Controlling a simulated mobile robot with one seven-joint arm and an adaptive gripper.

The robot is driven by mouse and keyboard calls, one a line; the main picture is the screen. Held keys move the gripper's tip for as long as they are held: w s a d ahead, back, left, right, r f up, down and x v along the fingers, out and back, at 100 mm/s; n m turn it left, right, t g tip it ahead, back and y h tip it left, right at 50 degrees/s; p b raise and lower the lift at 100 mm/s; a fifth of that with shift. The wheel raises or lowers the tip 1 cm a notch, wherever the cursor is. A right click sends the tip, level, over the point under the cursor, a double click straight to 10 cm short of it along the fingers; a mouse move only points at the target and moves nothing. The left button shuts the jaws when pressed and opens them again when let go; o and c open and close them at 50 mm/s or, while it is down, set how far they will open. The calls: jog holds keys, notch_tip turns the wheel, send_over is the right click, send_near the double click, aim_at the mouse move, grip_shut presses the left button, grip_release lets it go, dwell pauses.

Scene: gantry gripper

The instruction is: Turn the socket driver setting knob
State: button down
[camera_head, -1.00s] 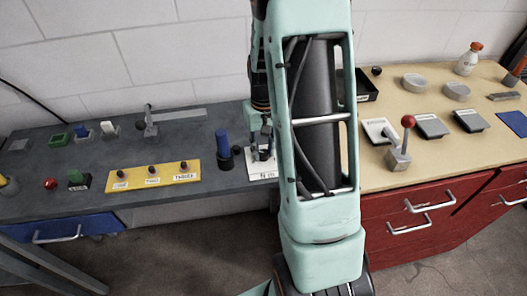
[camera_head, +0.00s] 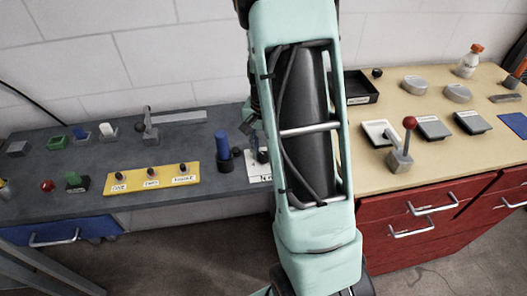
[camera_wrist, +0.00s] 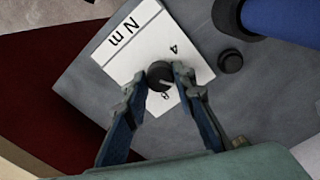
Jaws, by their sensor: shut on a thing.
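The setting knob (camera_wrist: 160,76) is a small round black knob with a pale pointer line, on a white plate (camera_wrist: 130,45) marked "N m", "4" and "8". My gripper (camera_wrist: 161,80) has its two blue fingers on either side of the knob, shut on it. In the head view the white plate (camera_head: 256,178) is partly covered by my arm, and most of the gripper is hidden behind the arm. A blue cylinder in a black base (camera_head: 222,146) stands just left of the plate; it also shows at the wrist view's upper right (camera_wrist: 285,18).
A small black round piece (camera_wrist: 231,62) is close to the plate. A red-ball lever (camera_head: 408,125) and a black tray (camera_head: 361,96) are on the tan bench at right.

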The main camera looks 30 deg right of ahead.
dwell(0.4)
jog(key=c, duration=1.6)
grip_release()
notch_tip(320, 180, up, 12)
